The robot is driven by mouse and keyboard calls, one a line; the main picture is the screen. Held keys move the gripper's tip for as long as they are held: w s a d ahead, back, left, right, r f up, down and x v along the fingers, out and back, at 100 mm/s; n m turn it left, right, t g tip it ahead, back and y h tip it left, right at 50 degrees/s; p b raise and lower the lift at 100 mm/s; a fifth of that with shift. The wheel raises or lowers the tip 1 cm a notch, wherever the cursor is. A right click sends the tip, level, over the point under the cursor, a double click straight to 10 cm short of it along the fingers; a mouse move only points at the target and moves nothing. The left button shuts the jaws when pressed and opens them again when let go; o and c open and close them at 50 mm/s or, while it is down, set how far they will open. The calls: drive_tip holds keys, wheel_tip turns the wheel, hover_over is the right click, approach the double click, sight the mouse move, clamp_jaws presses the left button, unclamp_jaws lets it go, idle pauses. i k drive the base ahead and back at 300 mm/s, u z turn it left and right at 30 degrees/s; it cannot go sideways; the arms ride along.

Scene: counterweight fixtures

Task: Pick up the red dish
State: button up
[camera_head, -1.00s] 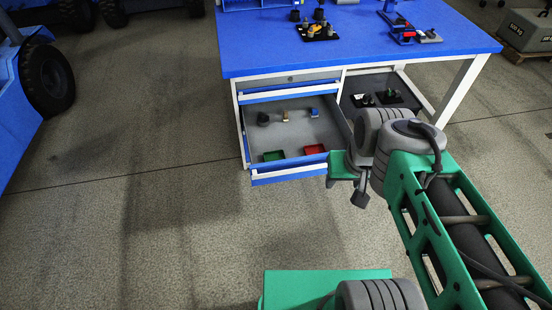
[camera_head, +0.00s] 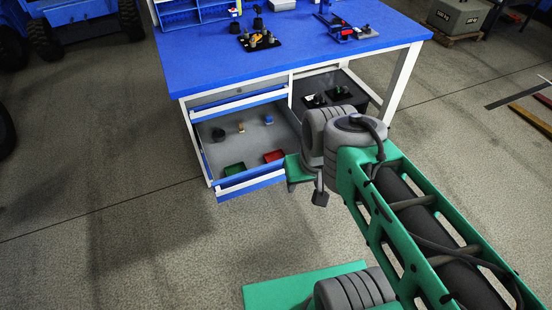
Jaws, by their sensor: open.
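The red dish (camera_head: 274,156) lies in the open top drawer (camera_head: 252,143) of the blue workbench, near the drawer's front right corner. A green dish (camera_head: 233,168) lies to its left, apart from it. My gripper (camera_head: 306,192) is at the end of my arm, right of the drawer front in the picture. It is open, partly seen, and apart from the red dish. My arm and wrist cover the area just right of the drawer.
Small objects stand at the drawer's back: a dark one (camera_head: 218,133), a tan one (camera_head: 241,127) and a blue one (camera_head: 268,120). The bench top (camera_head: 300,55) holds black fixtures and a blue rack (camera_head: 195,10). Floor before the bench is clear.

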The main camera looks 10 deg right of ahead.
sight(271, 156)
drive_tip(key=u, duration=0.9)
drive_tip(key=i, duration=0.8)
drive_tip(key=u, duration=0.95)
drive_tip(key=i, duration=1)
drive_tip(key=z, duration=1)
drive_tip(key=i, duration=0.65)
drive_tip(key=z, duration=0.75)
